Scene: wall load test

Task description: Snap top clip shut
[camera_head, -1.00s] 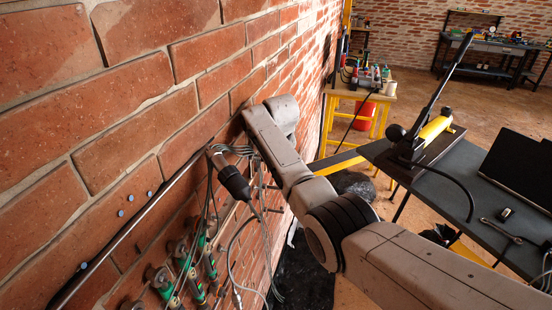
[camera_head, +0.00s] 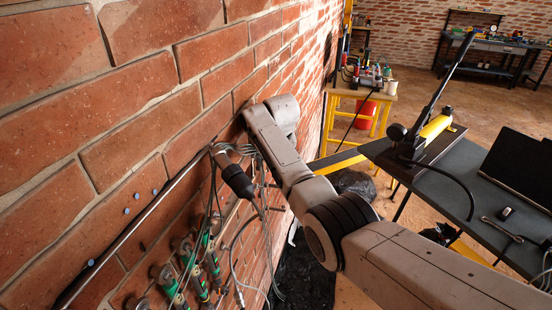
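My arm reaches from the lower right to the brick wall (camera_head: 130,95), and its far end is close to the wall. My gripper is not visible; the arm hides that spot or it lies out of sight. A metal rod (camera_head: 150,210) runs slantwise along the wall. A black cylindrical part with cables (camera_head: 237,181) hangs near the rod's upper end. Several green and metal fittings (camera_head: 186,254) sit on the wall below it. I cannot make out the top clip.
A yellow stand (camera_head: 347,93) with bottles and a red bucket (camera_head: 366,109) stand behind. Black sheeting (camera_head: 308,270) covers the floor below my arm.

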